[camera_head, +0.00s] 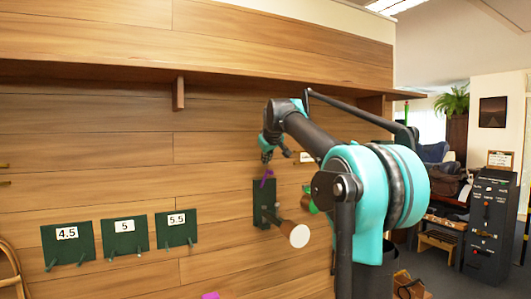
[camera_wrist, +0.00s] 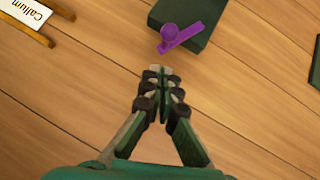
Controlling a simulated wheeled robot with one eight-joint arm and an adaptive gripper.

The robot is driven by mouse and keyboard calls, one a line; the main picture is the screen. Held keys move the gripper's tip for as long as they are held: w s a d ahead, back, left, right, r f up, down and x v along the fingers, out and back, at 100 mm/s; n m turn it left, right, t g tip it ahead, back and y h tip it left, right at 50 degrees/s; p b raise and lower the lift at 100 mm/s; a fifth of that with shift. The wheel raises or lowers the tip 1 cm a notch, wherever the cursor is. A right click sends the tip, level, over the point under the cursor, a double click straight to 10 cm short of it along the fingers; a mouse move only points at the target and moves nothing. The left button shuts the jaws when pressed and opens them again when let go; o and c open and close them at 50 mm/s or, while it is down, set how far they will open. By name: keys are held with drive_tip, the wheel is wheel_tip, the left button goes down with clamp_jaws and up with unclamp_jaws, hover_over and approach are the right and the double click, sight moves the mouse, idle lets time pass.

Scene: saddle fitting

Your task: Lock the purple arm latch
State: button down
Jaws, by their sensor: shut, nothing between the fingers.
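The purple arm latch (camera_head: 267,178) shows at the top of a dark green plate (camera_head: 262,190) on the wooden wall. In the wrist view the latch (camera_wrist: 182,38) has a round knob and a flat bar lying at a slant over the edge of the green plate (camera_wrist: 208,14). My gripper (camera_wrist: 160,72) is shut and empty, its fingertips just below the latch in the wrist view with a visible gap. In the head view my gripper (camera_head: 266,153) is close above the latch; its fingertips are too small to make out there.
A wooden peg with a white end (camera_head: 299,235) sticks out below the latch. A green knob (camera_head: 308,204) is to its right. Plates marked 4.5 (camera_head: 67,246), 5 (camera_head: 125,237) and 5.5 (camera_head: 177,230) are lower left. A label reading Callum (camera_wrist: 27,12) is upper left in the wrist view.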

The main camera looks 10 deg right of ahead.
sight(272, 172)
drive_tip(key=shift+s+d+f, duration=0.25)
drive_tip(key=shift+f, duration=0.25)
drive_tip(key=shift+s+d+f, duration=0.25)
drive_tip(key=shift+f, duration=0.25)
drive_tip(key=shift+d, duration=0.1)
drive_tip(key=shift+w+d, duration=0.1)
drive_tip(key=shift+d, duration=0.15)
drive_tip(key=shift+w+d+f+m+y, duration=0.15)
drive_tip(key=shift+d+m+y, duration=0.25)
drive_tip(key=shift+y, duration=0.2)
drive_tip(key=w+d+f+m+g+y, duration=0.1)
drive_tip(key=d+f+m+g+y, duration=0.1)
drive_tip(key=d+f+m+y, duration=0.2)
drive_tip(key=d+f+y, duration=0.1)
drive_tip(key=y, duration=0.2)
drive_tip(key=shift+w+d+f+m, duration=0.25)
drive_tip(key=shift+w+d+m, duration=0.05)
drive_tip(key=shift+w, duration=0.05)
drive_tip(key=shift+a, duration=0.1)
